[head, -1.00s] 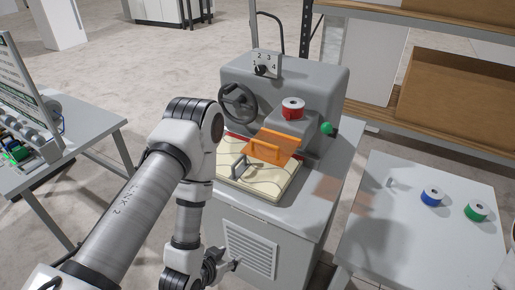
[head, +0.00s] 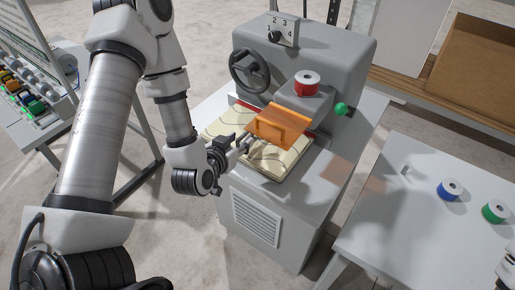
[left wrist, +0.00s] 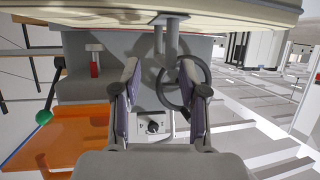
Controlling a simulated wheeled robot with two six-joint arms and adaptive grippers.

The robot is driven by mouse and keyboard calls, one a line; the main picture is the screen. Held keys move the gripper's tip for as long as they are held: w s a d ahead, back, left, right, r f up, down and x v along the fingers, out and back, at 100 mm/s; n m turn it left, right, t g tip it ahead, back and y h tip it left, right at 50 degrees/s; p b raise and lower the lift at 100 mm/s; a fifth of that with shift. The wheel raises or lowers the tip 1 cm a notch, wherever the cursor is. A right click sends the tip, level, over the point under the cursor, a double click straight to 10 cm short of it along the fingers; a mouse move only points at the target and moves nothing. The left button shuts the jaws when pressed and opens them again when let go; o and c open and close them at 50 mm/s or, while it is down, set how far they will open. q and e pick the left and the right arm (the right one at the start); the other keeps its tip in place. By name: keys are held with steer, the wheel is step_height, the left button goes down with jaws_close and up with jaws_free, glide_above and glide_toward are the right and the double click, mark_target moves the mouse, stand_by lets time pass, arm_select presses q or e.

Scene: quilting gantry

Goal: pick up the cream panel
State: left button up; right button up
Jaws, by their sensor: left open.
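The cream panel (head: 277,166), with curved lines on it, lies flat on the bed of the grey machine. In the left wrist view the panel (left wrist: 215,20) spans the top edge, and its grey handle (left wrist: 171,38) hangs down from it in the picture. My left gripper (head: 243,146) is open, low over the panel's left part. In the left wrist view the open fingers (left wrist: 160,78) point toward the panel, with the handle roughly in line with the gap. The gripper hides the handle in the head view. My right gripper is not visible.
A translucent orange plate (head: 278,127) juts over the panel, right of my gripper. The machine (head: 345,60) carries a handwheel (head: 249,70), a red spool (head: 307,84) and a green knob (head: 341,110). A side table (head: 400,210) holds blue (head: 449,190) and green (head: 495,212) spools.

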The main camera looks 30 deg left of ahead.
mark_target(247, 134)
arm_select(q)
steer(key=w+f+b, duration=0.1)
steer(key=b, duration=0.3)
steer(key=shift+w+a, duration=0.15)
steer(key=shift+w, duration=0.05)
steer(key=shift+r+b, duration=0.15)
steer(key=shift+b, duration=0.15)
steer(key=shift+w+r, duration=0.1)
steer(key=shift+w, duration=0.2)
steer(key=p+x, duration=0.2)
steer(key=x, duration=0.2)
steer(key=shift+w, duration=0.6)
steer(key=shift+s, duration=0.1)
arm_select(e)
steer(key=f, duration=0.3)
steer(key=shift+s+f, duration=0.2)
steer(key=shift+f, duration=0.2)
arm_select(q)
jaws_close()
